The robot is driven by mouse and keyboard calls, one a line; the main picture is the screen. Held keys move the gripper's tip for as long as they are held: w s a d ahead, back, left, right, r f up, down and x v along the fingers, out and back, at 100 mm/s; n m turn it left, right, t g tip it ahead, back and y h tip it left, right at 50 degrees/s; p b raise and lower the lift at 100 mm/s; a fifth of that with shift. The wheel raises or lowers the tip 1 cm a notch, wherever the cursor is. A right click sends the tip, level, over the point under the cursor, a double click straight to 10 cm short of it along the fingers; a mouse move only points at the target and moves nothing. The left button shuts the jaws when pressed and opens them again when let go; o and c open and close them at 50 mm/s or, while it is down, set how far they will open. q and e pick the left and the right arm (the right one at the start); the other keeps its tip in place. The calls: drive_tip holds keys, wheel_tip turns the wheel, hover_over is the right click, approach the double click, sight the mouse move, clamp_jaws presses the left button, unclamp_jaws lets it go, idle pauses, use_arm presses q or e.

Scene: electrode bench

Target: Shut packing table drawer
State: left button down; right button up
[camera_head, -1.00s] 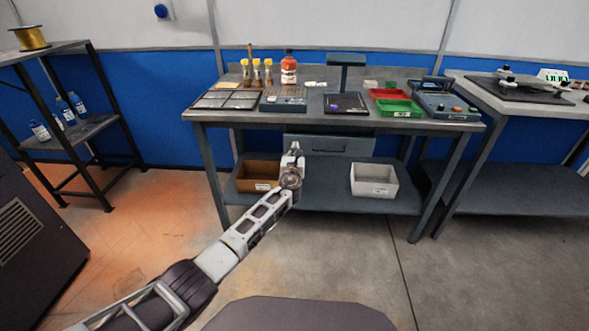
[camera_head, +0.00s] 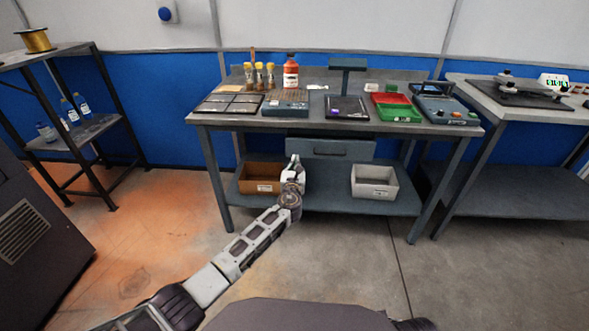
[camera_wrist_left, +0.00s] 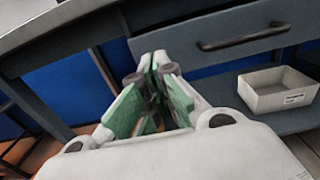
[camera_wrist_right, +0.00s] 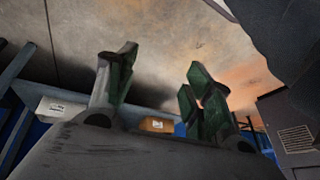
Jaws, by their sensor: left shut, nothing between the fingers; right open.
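The packing table (camera_head: 300,124) stands ahead with one grey drawer (camera_head: 362,150) under its top. The drawer front has a dark bar handle (camera_head: 331,153). My left gripper (camera_head: 294,160) is shut and empty by the drawer's lower left corner; contact is unclear. Its green finger pads (camera_wrist_left: 158,64) are together. My right gripper (camera_wrist_right: 160,65) is open and empty.
A brown bin (camera_head: 258,177) and a white bin (camera_head: 374,183) sit on the table's lower shelf (camera_head: 330,203). Bottles, trays and devices fill the tabletop. A second table (camera_head: 505,180) stands at right, a black rack (camera_head: 110,165) at left. Floor in front is free.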

use_arm(q)
drive_tip(key=s+p, duration=0.1)
drive_tip(key=s, duration=0.3)
drive_tip(key=shift+s, duration=0.1)
use_arm(e)
drive_tip(key=shift+g+h, duration=0.3)
drive_tip(key=v, duration=0.4)
drive_tip(key=shift+w+d, duration=0.25)
drive_tip(key=shift+d, duration=0.1)
use_arm(q)
drive_tip(key=shift+s+a+f, duration=0.1)
use_arm(e)
drive_tip(key=shift+s+a, duration=0.1)
